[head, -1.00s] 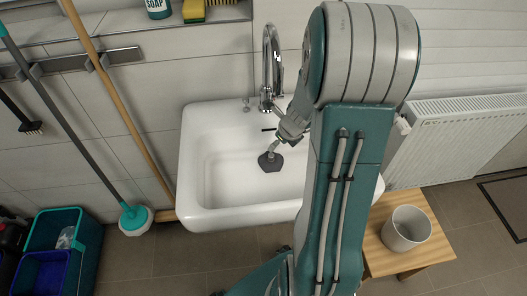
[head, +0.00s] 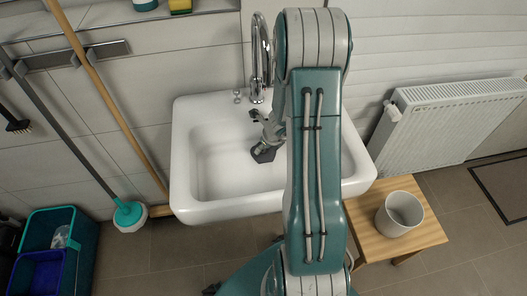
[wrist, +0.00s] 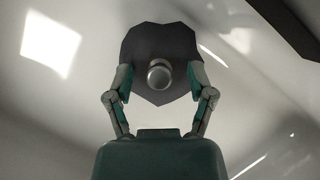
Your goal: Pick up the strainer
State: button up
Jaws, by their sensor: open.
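The strainer (head: 263,154) is a dark, flat piece in the white sink (head: 205,205), partly hidden by my gripper in the head view. In the wrist view the strainer (wrist: 160,42) has an angular dark outline and a round metal knob (wrist: 159,75) at its middle. My gripper (wrist: 160,82) is open, with one finger on each side of the knob and a gap to it on both sides. The fingertips overlap the strainer's edges in the picture; I cannot tell whether they touch it. In the head view my gripper (head: 264,143) is low inside the basin.
A chrome tap (head: 260,60) stands at the sink's back edge, close to my arm. A wooden stool (head: 430,230) with a white bucket (head: 400,214) is at the right, below a radiator (head: 450,125). Brooms, a plunger-like brush (head: 130,215) and bins (head: 55,245) are at the left.

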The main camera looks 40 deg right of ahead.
jog(key=shift+w+f, duration=0.1)
jog(key=shift+f, duration=0.2)
grip_shut()
jog(key=shift+r, duration=0.1)
